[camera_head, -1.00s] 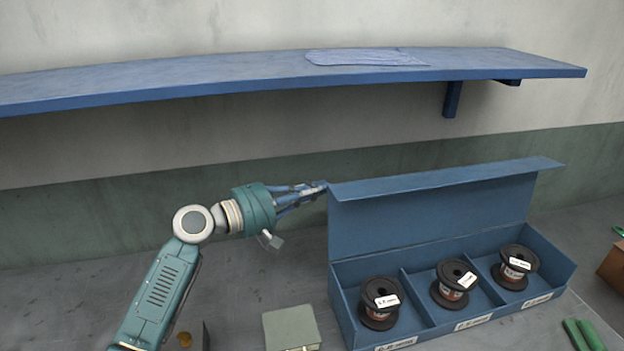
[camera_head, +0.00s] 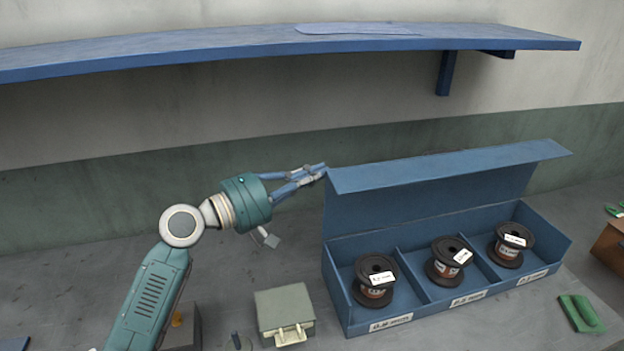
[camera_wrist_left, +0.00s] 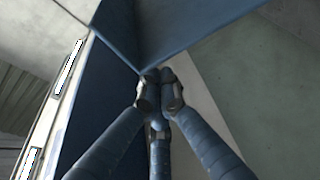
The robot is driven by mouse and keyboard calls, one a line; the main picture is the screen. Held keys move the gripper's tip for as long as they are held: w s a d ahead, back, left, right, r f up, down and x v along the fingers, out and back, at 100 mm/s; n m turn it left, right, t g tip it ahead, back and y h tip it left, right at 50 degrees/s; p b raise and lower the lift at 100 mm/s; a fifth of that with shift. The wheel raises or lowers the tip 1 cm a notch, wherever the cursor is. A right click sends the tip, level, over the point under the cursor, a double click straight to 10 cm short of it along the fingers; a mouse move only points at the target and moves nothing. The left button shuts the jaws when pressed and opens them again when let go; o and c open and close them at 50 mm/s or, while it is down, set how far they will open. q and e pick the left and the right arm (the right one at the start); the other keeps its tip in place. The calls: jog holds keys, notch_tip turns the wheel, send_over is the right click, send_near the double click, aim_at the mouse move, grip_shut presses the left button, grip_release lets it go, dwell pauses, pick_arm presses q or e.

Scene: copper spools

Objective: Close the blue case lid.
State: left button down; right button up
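The blue case (camera_head: 340,290) stands on the grey table. Its lid (camera_head: 430,200) is up at the back, with a flap along its top edge jutting forward. The case's three compartments each hold a dark spool: left (camera_head: 373,297), middle (camera_head: 449,277) and right (camera_head: 511,258). My left gripper (camera_head: 322,171) is at the lid's upper left corner, its fingertips drawn together. In the left wrist view the fingertips (camera_wrist_left: 160,76) lie close together by the lid's corner (camera_wrist_left: 145,45). Nothing shows between them, and contact with the lid is unclear. My right gripper is out of view.
A blue shelf (camera_head: 200,56) runs along the wall above. A small grey-green box (camera_head: 283,303) with a handle sits left of the case. A green item (camera_head: 580,313) and a brown box (camera_head: 611,243) are at the right.

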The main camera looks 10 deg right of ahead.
pick_arm(q)
jog(key=s+d+f+m+b, duration=0.1)
jog(key=s+f+b, duration=0.1)
jog(key=s+f, duration=0.4)
jog(key=s+d+f+b, duration=0.1)
jog(key=s+f+b, duration=0.2)
jog(key=s, duration=0.8)
jog(key=shift+d+f+m+h, duration=0.2)
jog(key=shift+f+m+h, duration=0.15)
jog(key=shift+f, duration=1.05)
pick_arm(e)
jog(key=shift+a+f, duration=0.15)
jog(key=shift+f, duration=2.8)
pick_arm(q)
jog(key=shift+r, duration=0.1)
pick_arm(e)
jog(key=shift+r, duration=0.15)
